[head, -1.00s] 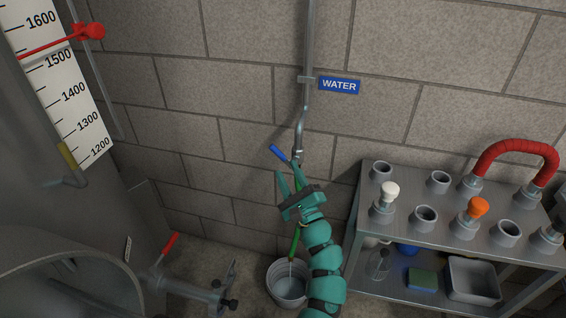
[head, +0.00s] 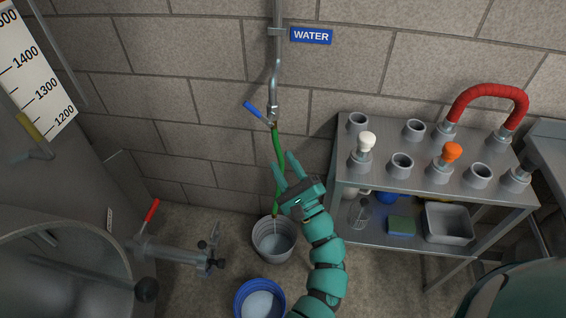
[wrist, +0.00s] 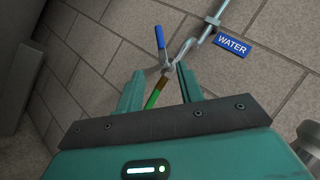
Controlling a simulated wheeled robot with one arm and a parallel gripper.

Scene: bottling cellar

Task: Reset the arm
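My gripper (head: 284,172) is in the middle of the head view, at the end of my teal arm. Its two fingers are apart and nothing shows between them but the view behind. In the wrist view my gripper (wrist: 155,88) also shows spread fingers, with the blue-handled water tap (wrist: 160,38) and the green hose (wrist: 152,98) beyond. In the head view the tap's blue lever (head: 256,112) is up and left of the gripper. The green hose (head: 278,145) hangs behind the fingers down to a grey bucket (head: 274,240); I cannot tell whether they touch.
A metal rack (head: 430,193) with sockets, white and orange plugs and a red hose loop stands at right. A steel tank (head: 70,260) and a valve with a red handle (head: 151,211) are at left. A blue bucket (head: 240,300) stands on the floor in front.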

